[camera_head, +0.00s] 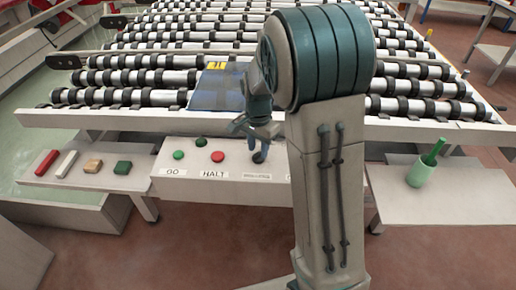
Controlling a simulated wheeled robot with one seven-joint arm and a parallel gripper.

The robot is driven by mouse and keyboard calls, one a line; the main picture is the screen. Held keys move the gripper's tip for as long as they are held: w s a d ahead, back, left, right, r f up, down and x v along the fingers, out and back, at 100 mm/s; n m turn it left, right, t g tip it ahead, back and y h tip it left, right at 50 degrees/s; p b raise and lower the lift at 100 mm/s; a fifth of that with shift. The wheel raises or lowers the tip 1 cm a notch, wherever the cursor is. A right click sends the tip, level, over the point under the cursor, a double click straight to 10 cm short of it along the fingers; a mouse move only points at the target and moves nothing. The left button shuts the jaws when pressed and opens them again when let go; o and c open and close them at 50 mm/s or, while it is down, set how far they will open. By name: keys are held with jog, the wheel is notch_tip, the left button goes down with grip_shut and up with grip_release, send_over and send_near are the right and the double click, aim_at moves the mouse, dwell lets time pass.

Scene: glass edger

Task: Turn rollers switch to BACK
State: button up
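The control panel (221,192) is a pale box in front of the roller bed, with green and red buttons marked GO and HALT. A dark knob (258,157), likely the rollers switch, stands to the right of the red button (217,156), above a small label (257,177) too small to read. My gripper (259,142) points down just above the knob, and its fingers overlap the knob's top in this view. I cannot tell whether they touch it or are shut on it. The knob's pointer direction is hidden. My arm hides the panel's right end.
The roller bed (133,77) fills the back, with a dark blue glass sheet (214,92) on it. Several blocks lie on the left shelf (110,172). A green cup (419,174) with a green-handled tool stands on the right shelf (440,205).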

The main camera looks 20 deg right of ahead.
jog(key=shift+f, duration=0.6)
grip_shut()
